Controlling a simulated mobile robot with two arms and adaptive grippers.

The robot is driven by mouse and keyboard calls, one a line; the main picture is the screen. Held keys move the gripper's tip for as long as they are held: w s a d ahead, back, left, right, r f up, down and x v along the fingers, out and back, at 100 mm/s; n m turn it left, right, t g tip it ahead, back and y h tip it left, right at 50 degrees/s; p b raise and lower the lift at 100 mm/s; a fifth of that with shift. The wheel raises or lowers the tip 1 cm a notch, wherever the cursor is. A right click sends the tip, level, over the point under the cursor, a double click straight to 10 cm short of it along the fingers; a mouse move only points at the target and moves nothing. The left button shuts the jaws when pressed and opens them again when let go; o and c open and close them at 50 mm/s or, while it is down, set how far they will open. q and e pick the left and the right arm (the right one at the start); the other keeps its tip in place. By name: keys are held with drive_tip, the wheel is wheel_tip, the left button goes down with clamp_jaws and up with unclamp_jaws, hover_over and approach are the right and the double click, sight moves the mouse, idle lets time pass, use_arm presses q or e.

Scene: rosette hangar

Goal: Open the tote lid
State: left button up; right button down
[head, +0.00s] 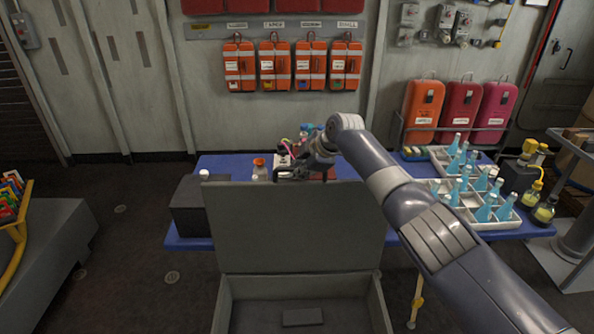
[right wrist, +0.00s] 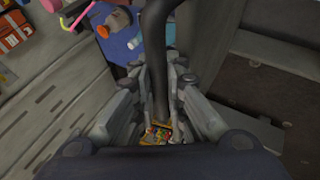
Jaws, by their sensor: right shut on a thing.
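The grey tote (head: 220,305) stands at the bottom centre of the head view. Its lid (head: 300,225) is raised about upright, and the inside of the tote shows below it, with a small dark block (head: 302,317) on the floor. My right gripper (head: 300,168) is at the lid's top edge, partly hidden behind it. In the right wrist view the fingers (right wrist: 160,88) are closed around a dark bar (right wrist: 158,45), which looks like the lid's handle. My left gripper is in neither view.
A blue table (head: 185,243) stands behind the lid, with a black box (head: 187,207) at left and trays (head: 470,205) of blue bottles at right. Orange packs (head: 273,66) hang on the wall. A grey bench (head: 50,235) is at left. Floor is free between bench and tote.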

drive_tip(key=c, duration=1.6)
unclamp_jaws()
drive_tip(key=shift+f, duration=0.1)
drive_tip(key=shift+s+d+r, duration=0.2)
drive_tip(key=shift+r, duration=0.35)
drive_tip(key=v, duration=1)
drive_tip(key=shift+s+d+r, duration=0.2)
drive_tip(key=shift+s+r, duration=0.05)
drive_tip(key=shift+s, duration=0.05)
drive_tip(key=shift+f, duration=0.1)
